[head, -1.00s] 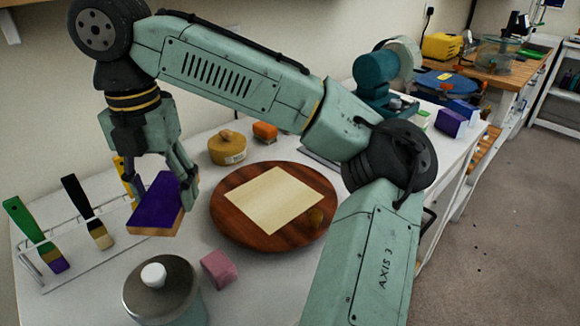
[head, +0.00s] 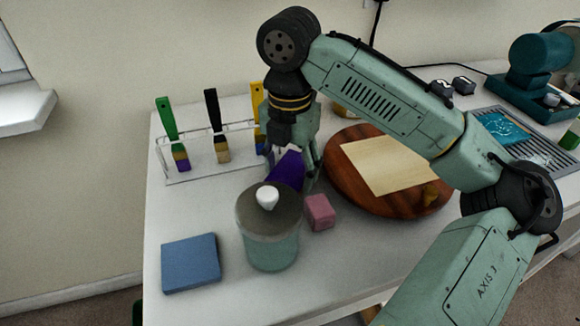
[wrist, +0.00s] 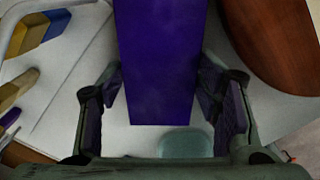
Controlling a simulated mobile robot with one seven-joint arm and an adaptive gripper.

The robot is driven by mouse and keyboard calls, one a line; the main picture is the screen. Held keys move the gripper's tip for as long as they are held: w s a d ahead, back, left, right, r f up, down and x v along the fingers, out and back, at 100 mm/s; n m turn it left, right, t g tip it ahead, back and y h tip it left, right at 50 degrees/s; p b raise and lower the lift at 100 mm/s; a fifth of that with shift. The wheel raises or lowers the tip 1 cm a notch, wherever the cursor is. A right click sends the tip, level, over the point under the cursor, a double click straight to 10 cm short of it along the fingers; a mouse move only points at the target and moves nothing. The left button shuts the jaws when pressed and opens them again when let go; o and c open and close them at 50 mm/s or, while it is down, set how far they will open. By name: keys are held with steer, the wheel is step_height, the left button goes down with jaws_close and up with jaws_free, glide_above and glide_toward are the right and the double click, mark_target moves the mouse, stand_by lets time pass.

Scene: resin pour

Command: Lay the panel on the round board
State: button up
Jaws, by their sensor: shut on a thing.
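A thin pale square panel (head: 390,165) lies flat on the round dark-wood board (head: 345,185). My gripper (head: 300,165), left of the board, is shut on a purple-topped block (head: 287,170), partly hidden behind the lidded jar in the head view. In the wrist view the purple block (wrist: 162,60) sits between the two fingers of my gripper (wrist: 163,95), with the round board (wrist: 275,40) at the right. I cannot tell whether the block touches the table.
A lidded jar (head: 268,235) and a pink block (head: 319,212) stand in front of my gripper. A blue square (head: 191,263) lies at the front left. A clear rack (head: 190,172) holds several brushes at the back left. The table between rack and blue square is clear.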

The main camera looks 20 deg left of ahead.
steer(key=shift+f, duration=0.1)
steer(key=shift+f, duration=0.1)
steer(key=o, duration=1.2)
